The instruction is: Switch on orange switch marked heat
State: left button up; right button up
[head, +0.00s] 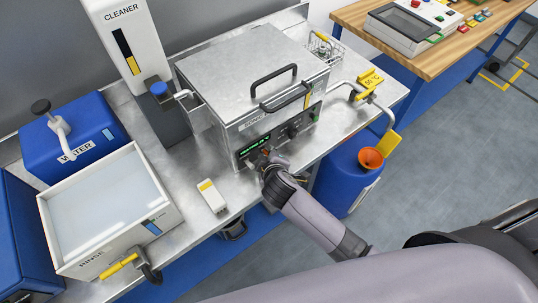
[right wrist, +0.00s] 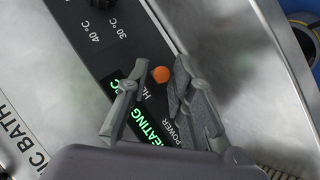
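The orange heat switch (right wrist: 161,74) is a small round knob on the dark control panel of the sonic bath (head: 255,85). The label beside it is partly hidden; "H" shows, and "POWER" is printed further down. My right gripper (right wrist: 155,84) is open, its two fingertips on either side of the switch with gaps showing; I cannot tell whether they touch the panel. In the head view my right gripper (head: 267,160) is at the lower left of the panel and covers the switch. A green display (right wrist: 145,125) is lit, showing letters ending "EATING". My left gripper is not in view.
A temperature dial (head: 293,130) sits further right on the panel. A white-and-yellow box (head: 211,195) lies on the bench left of my gripper. The rinse tub (head: 160,240) stands at left, and a blue container with an orange funnel (head: 371,158) stands right of my arm.

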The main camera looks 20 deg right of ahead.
jog(key=v, duration=1.2)
